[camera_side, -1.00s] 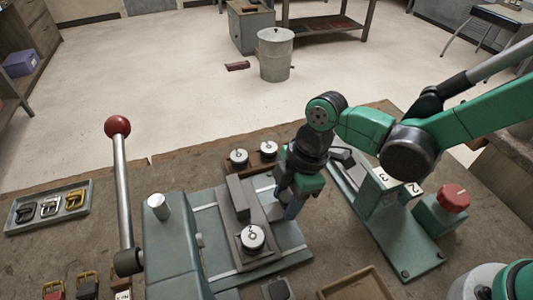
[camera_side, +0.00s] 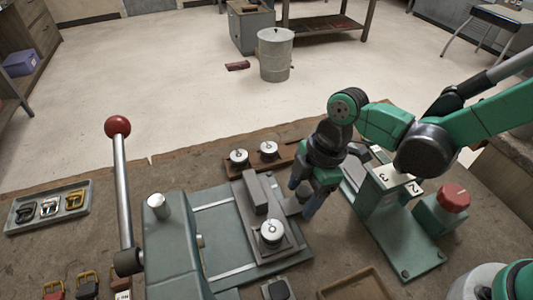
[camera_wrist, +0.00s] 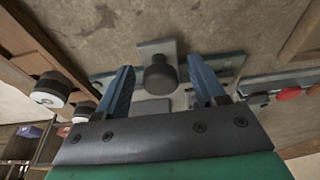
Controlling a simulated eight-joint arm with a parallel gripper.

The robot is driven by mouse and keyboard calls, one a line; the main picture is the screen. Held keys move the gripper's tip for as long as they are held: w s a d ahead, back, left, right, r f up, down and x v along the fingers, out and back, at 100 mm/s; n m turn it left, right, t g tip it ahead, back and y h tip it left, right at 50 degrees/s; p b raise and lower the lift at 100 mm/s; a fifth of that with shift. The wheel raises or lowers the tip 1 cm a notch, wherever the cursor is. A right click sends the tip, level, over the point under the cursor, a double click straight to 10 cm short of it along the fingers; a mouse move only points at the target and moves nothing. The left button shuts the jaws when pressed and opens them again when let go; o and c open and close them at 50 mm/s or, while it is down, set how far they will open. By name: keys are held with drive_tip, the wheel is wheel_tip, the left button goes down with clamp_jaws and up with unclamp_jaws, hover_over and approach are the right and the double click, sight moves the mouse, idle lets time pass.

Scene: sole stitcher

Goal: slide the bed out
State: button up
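The bed (camera_side: 285,247) is a dark grey plate on pale rails across a green base (camera_side: 210,218). It carries a raised block and a round white-topped piece (camera_side: 271,232), and sits toward the right end of the rails. A metal tab on its right side bears a dark round knob (camera_wrist: 158,75), seen in the wrist view. My gripper (camera_side: 306,198) is at the bed's right side, pointing down. In the wrist view its blue fingers (camera_wrist: 160,80) are apart, one on each side of the knob with gaps visible. The side view hides the knob.
A lever with a red ball (camera_side: 117,127) stands at left. A numbered green stand (camera_side: 400,220) and a red-topped box (camera_side: 453,198) are at right. Two white-topped pieces (camera_side: 254,154) sit on a wooden strip behind the bed. A buckle tray (camera_side: 48,207) lies far left.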

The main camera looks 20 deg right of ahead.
drive_tip(key=shift+a+v, duration=0.25)
drive_tip(key=shift+v, duration=0.8)
drive_tip(key=shift+a+v, duration=0.25)
drive_tip(key=shift+v, duration=0.8)
drive_tip(key=shift+a+v, duration=0.25)
drive_tip(key=shift+v, duration=0.8)
drive_tip(key=shift+r, duration=0.2)
drive_tip(key=a, duration=1.2)
drive_tip(key=shift+d, duration=0.15)
